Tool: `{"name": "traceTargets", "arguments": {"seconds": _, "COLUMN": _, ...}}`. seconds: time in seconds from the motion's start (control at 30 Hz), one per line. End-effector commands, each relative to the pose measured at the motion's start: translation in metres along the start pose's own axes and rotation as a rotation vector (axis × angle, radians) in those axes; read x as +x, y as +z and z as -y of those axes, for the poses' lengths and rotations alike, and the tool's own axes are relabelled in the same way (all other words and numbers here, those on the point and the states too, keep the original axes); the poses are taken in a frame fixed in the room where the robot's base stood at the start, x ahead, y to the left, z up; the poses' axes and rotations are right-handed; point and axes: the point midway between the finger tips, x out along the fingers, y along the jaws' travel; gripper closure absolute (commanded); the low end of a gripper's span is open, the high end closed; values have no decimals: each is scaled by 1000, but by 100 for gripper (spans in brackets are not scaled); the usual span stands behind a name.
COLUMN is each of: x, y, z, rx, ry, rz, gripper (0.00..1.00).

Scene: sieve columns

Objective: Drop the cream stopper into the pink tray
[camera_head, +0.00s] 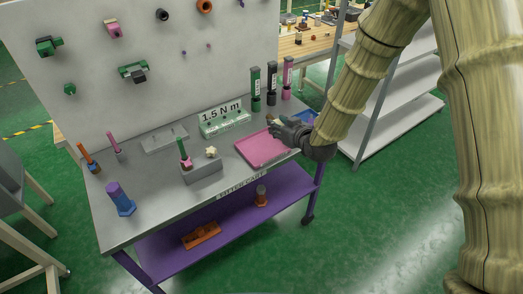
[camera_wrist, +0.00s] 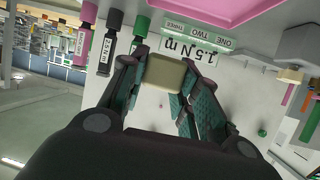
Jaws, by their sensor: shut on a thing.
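My gripper (camera_head: 277,126) is shut on the cream stopper (camera_wrist: 165,73), a small blocky piece seen between the two fingertips (camera_wrist: 168,85) in the wrist view. In the head view the stopper (camera_head: 271,118) shows only as a small pale bit at the fingertips. The pink tray (camera_head: 258,150) lies flat on the grey cart top, and my gripper appears above its back right part, partly covering it. Part of the tray (camera_wrist: 215,8) also shows at the top of the wrist view. The exact height above the tray is hard to tell.
Green, black and pink cylinders (camera_head: 271,85) stand behind the tray. A 1.5 N m sign block (camera_head: 225,121) is to its left. A grey block (camera_head: 202,171) with a green-handled piece stands front left, with a cream knobby piece (camera_head: 211,152) nearby. A blue tray (camera_head: 307,117) is at right.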

Motion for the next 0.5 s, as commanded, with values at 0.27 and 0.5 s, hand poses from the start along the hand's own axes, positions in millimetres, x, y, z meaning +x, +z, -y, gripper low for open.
{"name": "traceTargets", "arguments": {"seconds": 0.27, "x": 27, "y": -18, "z": 13, "rx": -42, "ry": -103, "rz": -1, "gripper": 99}}
{"name": "traceTargets", "arguments": {"seconds": 0.5, "x": 32, "y": -9, "z": 14, "rx": -43, "ry": -109, "rz": 1, "gripper": 99}}
